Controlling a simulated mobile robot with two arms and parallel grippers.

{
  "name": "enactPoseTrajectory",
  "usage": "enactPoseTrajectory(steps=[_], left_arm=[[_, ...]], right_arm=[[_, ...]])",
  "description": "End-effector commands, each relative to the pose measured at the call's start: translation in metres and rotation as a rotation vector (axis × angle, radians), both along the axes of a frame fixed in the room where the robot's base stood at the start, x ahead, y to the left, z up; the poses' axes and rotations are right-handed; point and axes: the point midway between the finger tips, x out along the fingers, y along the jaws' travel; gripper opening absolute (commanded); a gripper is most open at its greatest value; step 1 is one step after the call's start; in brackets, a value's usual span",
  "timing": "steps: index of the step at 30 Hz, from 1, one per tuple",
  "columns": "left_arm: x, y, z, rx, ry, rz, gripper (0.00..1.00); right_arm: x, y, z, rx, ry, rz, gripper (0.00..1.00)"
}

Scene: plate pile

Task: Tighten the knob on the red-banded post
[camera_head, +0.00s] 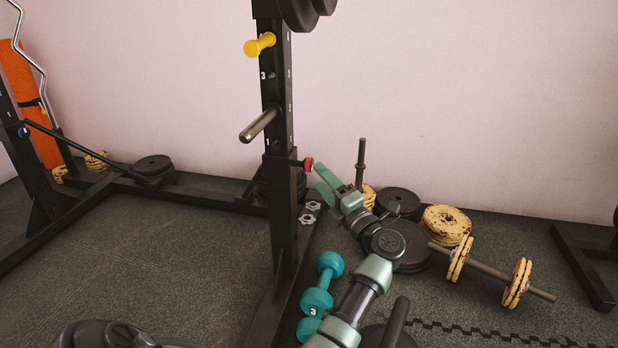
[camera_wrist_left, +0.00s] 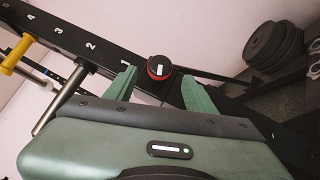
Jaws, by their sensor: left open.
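The black upright post (camera_head: 280,150) stands left of centre in the head view, with number marks along it. A black knob with a red band (camera_head: 308,164) sticks out from its right side. In the left wrist view the knob (camera_wrist_left: 159,68) shows end-on, a black cap with a white mark and a red ring. My left gripper (camera_head: 319,176) is open just right of the knob. In the wrist view its green fingers (camera_wrist_left: 160,80) stand on either side of the knob, with gaps visible; I cannot tell the exact depth. My right gripper is not in view.
A yellow pin (camera_head: 260,44) and a steel peg (camera_head: 258,125) stick out of the post above the knob. Teal dumbbells (camera_head: 318,290), weight plates (camera_head: 400,202) and a loaded bar (camera_head: 490,268) lie on the floor to the right. The left floor is mostly clear.

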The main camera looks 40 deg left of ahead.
Motion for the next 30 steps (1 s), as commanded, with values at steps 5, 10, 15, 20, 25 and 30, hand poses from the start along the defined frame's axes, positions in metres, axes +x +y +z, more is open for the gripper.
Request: enactPoseTrajectory(steps=[5,10,15,20,25,30], left_arm=[[0.006,0.028,0.004,0.004,-0.002,0.002,0.55],[0.013,0.051,0.010,0.004,0.000,0.000,0.55],[0.017,0.063,0.014,0.003,0.003,-0.002,0.55],[0.017,0.065,0.016,0.003,0.003,-0.002,0.55],[0.017,0.065,0.016,0.003,0.003,-0.002,0.41],[0.017,0.064,0.016,0.003,0.003,-0.002,0.00]], right_arm=[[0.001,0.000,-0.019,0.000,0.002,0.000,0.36],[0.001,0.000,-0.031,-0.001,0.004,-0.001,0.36],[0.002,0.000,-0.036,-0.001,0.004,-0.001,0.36],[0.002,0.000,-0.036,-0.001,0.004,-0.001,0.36],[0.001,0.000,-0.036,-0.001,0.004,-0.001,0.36],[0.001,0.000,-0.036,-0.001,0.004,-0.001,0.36]])
